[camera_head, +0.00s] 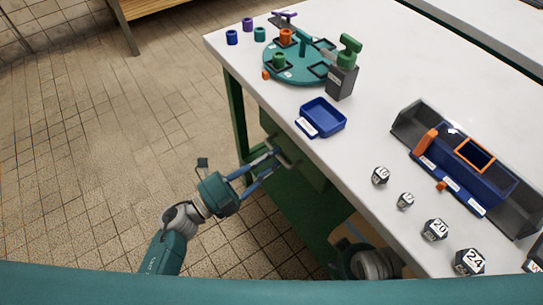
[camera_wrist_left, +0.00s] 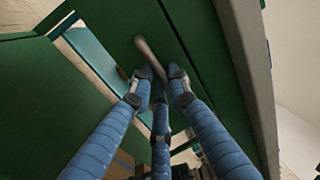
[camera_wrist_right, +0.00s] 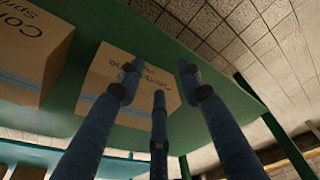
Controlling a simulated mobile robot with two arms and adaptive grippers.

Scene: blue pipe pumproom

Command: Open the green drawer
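The green drawer (camera_head: 308,178) is under the near side of the white-topped table, and its front also fills the upper part of the left wrist view (camera_wrist_left: 118,28). It has a grey metal bar handle (camera_wrist_left: 149,55). I cannot tell whether the drawer stands out from its frame. My left gripper (camera_head: 275,155) is at the handle, with its blue fingers on both sides of the bar, and appears closed on it.
Cardboard boxes (camera_wrist_right: 125,85) rest on the shelf. Tiled floor (camera_head: 110,150) is clear at left.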

